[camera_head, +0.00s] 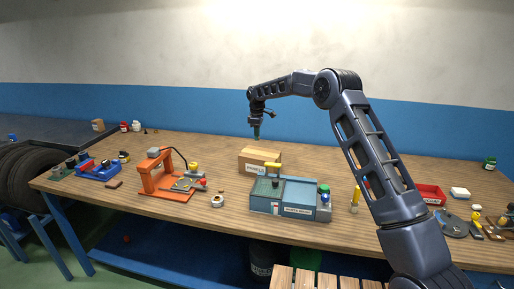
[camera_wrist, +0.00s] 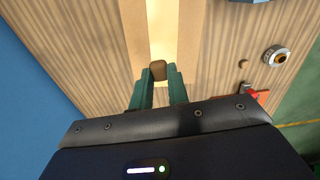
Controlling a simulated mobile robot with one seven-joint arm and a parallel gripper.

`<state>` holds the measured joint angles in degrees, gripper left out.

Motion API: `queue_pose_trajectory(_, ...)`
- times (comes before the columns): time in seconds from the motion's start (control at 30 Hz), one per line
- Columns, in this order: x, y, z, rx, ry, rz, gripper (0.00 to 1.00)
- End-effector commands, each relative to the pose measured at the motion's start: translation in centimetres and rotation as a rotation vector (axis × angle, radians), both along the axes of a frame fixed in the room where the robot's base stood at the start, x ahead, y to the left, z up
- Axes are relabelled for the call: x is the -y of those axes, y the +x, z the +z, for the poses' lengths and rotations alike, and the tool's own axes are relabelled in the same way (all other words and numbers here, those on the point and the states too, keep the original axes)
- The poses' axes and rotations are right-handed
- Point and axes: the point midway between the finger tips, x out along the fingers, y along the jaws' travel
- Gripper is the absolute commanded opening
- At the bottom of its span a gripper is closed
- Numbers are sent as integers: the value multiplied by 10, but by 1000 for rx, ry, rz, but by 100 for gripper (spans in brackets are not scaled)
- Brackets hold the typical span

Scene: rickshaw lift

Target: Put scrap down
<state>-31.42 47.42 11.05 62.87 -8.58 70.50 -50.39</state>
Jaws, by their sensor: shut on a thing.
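My gripper (camera_head: 257,136) hangs with its fingers pointing down, above the cardboard box (camera_head: 262,162) on the workbench. In the wrist view my gripper (camera_wrist: 158,80) has its two teal fingers shut on a small brown piece of scrap (camera_wrist: 158,69). The scrap is at the fingertips, over or near the tan box (camera_wrist: 190,28) with a pale middle strip. I cannot tell the exact height between the scrap and the box. The box has a white label on its front, too small to read surely. The scrap is not discernible in the head view.
A grey-blue machine (camera_head: 290,197) stands in front of the box. An orange fixture (camera_head: 165,178) stands to the left. A metal ring (camera_wrist: 275,56) lies right of the box in the wrist view. The wooden workbench (camera_head: 215,150) is clear behind and left of the box.

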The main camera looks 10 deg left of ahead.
Motion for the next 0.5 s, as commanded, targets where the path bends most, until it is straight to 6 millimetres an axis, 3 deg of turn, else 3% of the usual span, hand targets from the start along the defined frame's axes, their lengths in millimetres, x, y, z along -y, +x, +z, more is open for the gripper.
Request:
queue_pose_trajectory(0.27, 0, 0, -17, -1, 0, 0, 0)
queue_pose_trajectory(0.5, 0, 0, -52, -1, 0, 0, 0)
